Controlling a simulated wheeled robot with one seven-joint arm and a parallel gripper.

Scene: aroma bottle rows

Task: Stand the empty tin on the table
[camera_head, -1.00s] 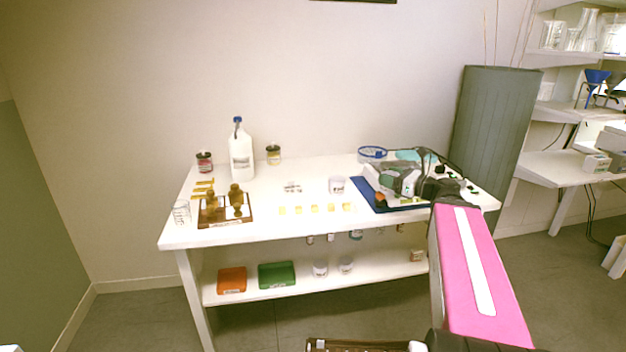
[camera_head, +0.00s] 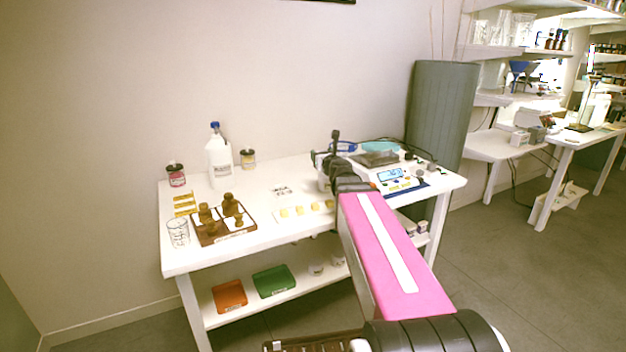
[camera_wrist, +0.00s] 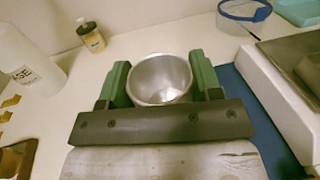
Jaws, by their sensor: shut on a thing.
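The empty tin (camera_wrist: 161,84) is a round, grey metal cup with its open mouth facing up. In the wrist view I see its bare inside. My gripper (camera_wrist: 161,73) is shut on it, one green finger on each side. In the head view my gripper (camera_head: 329,170) is over the white table (camera_head: 262,202), left of the scale, and my arm hides most of the tin. Whether the tin's base touches the table cannot be told.
The scale (camera_head: 402,180) on a blue mat stands close on the right. The white bottle (camera_head: 219,163), the yellow-labelled jar (camera_head: 248,159) and the red jar (camera_head: 176,176) stand at the back left. Yellow squares lie in front.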

